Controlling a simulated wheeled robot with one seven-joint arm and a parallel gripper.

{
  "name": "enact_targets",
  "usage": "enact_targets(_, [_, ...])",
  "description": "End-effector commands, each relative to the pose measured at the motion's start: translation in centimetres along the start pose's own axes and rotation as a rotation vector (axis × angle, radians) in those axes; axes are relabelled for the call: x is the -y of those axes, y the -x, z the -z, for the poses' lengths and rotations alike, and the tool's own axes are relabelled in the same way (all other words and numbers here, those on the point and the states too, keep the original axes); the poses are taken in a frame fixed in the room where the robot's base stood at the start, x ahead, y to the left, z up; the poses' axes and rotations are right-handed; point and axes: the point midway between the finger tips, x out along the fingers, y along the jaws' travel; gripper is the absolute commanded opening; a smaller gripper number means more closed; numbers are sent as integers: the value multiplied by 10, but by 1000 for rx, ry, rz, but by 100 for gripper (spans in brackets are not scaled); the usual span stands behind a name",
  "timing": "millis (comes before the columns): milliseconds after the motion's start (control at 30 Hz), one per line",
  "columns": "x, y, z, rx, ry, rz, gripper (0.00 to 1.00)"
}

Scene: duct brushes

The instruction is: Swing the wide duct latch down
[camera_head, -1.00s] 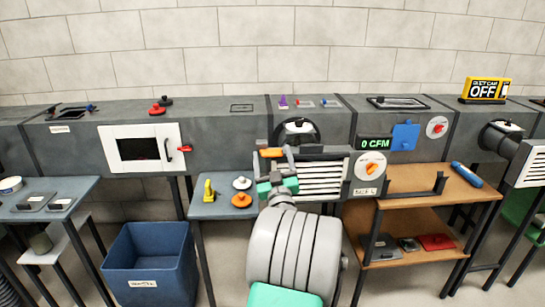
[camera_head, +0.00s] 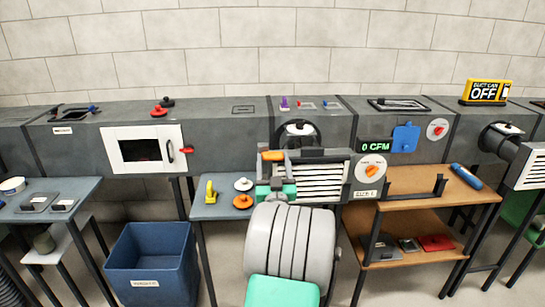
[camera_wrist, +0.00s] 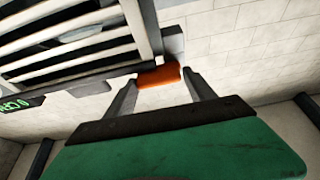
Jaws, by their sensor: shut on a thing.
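A louvred duct unit (camera_head: 318,185) with pale slats stands in the middle, in front of the grey duct. An orange latch handle (camera_head: 274,156) is at its upper left corner. In the wrist view, the orange handle (camera_wrist: 158,75) lies across between my two fingertips, beside a grey block at the louvre's edge. My gripper (camera_head: 276,172) is below the handle in the head view, with its fingers up around it, shut on it. The fingers (camera_wrist: 158,84) touch or nearly touch the handle's ends. The latch's pivot is not clear to see.
A dial panel (camera_head: 371,172) and a 0 CFM display (camera_head: 374,146) are right of the louvres. A white-framed door (camera_head: 142,150) with a red handle is at left. A blue bin (camera_head: 150,262) stands on the floor. A small table (camera_head: 222,208) holds knobs just left of my gripper.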

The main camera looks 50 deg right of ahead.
Motion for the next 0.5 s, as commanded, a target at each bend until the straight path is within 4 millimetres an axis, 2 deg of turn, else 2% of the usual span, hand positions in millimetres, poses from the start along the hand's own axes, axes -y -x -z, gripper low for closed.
enact_targets(300, [-3,0,1,-7,-15,-14,23])
enact_targets(333, [-3,0,1,-7,-15,-14,66])
enact_targets(500, [-1,0,1,-6,-16,-10,80])
